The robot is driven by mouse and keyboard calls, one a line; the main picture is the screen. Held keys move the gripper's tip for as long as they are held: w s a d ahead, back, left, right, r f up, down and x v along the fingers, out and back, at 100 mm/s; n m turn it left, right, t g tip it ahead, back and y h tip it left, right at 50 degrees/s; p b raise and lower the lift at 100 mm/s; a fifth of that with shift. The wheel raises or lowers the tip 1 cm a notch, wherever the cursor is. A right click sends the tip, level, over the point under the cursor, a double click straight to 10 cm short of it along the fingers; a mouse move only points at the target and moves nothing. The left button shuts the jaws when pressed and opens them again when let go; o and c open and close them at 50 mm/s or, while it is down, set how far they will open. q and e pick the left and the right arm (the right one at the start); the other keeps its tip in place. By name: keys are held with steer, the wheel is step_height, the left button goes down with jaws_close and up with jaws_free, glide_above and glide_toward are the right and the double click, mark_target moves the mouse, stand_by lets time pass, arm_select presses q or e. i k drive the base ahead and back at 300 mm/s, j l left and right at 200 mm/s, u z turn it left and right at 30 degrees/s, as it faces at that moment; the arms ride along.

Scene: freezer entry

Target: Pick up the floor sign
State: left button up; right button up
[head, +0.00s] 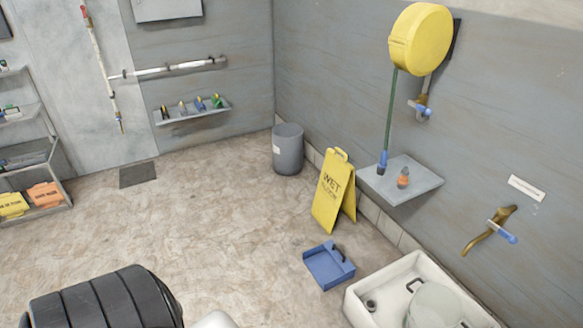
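The yellow floor sign (332,196) stands upright on the floor as an open A-frame, near the right wall. It has a handle at its top and dark lettering that starts with "WET"; the smaller line below is hard to read. Nothing touches it from above, and its front panel is in full view. Neither of my grippers is in view.
A blue dustpan-like tray (330,268) lies in front of the sign. A white sink (360,301) stands at the lower right. A grey bin (288,150) is behind. A wall shelf (415,186) juts out right of the sign. The floor to its left is clear.

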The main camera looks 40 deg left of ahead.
mark_target(336, 188)
steer(key=u, duration=1.1)
steer(key=i+j+u, duration=0.3)
steer(key=i, duration=0.2)
steer(key=i+j+u, duration=0.25)
steer(key=i+u, duration=0.2)
steer(key=i, duration=0.55)
steer(key=i+l+u, duration=0.15)
steer(key=i+u, duration=0.35)
steer(key=i, duration=0.5)
steer(key=i+z, duration=0.75)
steer(key=i+j+z, duration=0.25)
steer(key=i+z, duration=0.15)
